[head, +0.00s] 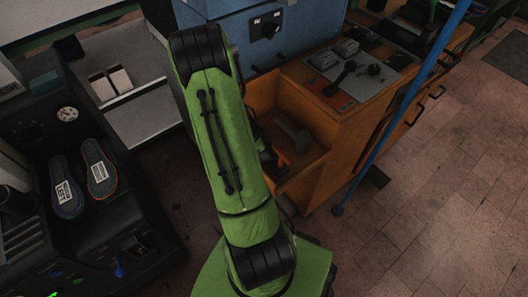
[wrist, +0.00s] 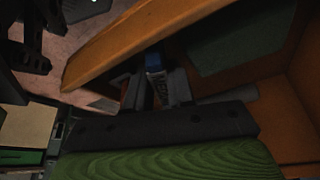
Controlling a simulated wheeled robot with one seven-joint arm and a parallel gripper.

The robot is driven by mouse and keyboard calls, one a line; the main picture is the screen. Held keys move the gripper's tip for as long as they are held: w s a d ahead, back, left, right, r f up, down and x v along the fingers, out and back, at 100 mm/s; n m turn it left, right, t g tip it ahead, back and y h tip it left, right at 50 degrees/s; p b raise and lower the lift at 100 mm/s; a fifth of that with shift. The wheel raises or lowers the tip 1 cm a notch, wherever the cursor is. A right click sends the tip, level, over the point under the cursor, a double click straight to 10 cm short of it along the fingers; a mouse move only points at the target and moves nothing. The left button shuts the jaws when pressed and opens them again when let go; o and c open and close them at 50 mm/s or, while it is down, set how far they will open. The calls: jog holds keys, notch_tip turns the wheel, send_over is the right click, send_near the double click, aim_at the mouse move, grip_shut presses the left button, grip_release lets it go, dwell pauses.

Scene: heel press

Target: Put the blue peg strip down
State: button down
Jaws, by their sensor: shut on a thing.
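In the wrist view my gripper (wrist: 155,92) is shut on the blue peg strip (wrist: 153,61). Only a small blue end and a pale, printed part show between the fingers. The strip is close to the edge of an orange wooden wall (wrist: 122,42), over or at an open compartment; whether it touches anything cannot be told. In the head view my green arm reaches toward the open orange wooden bin (head: 262,93), and hides the strip and most of my gripper.
A grey tool (head: 293,132) lies in the orange bin. A control panel (head: 352,75) with levers is to its right, then a blue pole (head: 400,105). Two shoe soles (head: 99,172) lie on a black machine at left.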

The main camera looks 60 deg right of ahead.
jog(key=shift+f, duration=0.15)
jog(key=c, duration=1.2)
grip_release()
jog(key=shift+c, duration=0.2)
